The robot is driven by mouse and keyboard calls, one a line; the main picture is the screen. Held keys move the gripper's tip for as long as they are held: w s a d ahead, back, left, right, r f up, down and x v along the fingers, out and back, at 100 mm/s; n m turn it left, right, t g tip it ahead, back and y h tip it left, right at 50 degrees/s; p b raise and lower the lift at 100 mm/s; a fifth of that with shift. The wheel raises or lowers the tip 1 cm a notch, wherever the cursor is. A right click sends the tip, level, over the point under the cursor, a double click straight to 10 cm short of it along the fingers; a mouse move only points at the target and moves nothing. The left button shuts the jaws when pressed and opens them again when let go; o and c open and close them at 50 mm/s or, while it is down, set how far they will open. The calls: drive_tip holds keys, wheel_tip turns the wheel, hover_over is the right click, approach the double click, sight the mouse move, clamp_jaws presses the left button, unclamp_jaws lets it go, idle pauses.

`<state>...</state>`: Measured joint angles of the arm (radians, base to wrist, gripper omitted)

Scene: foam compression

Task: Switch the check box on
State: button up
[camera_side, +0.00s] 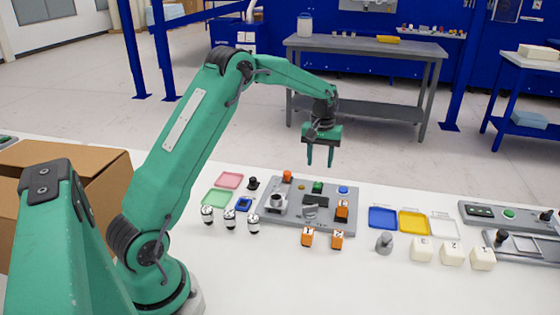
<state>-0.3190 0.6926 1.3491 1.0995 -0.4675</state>
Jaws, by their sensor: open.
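My gripper (320,162) is open and empty, its two green fingers pointing down. It hangs in the air above the back of a grey panel (270,222) on the white table. The panel carries an orange piece (287,176), a small yellow button (301,187), a dark green part (318,187), a blue button (343,189), a grey holder with a dark round part (278,202) and an orange block (342,209). I cannot tell which part, if any, is the check box, or its state.
Two orange cubes (308,237) (337,240) stand in front of the panel. Small silver-and-black cylinders (230,219) and pink and green trays (230,180) (219,198) lie left. Blue, yellow and white trays (383,217) (414,222) (444,226), white cubes (452,253) and grey devices (510,215) lie right.

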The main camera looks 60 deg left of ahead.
sight(318, 184)
drive_tip(key=shift+f, duration=3.85)
drive_tip(key=shift+c, duration=0.4)
clamp_jaws()
drive_tip(key=shift+s+d+t, duration=0.1)
drive_tip(key=shift+s+t, duration=0.05)
drive_tip(key=shift+t, duration=0.35)
drive_tip(key=shift+o, duration=0.4)
unclamp_jaws()
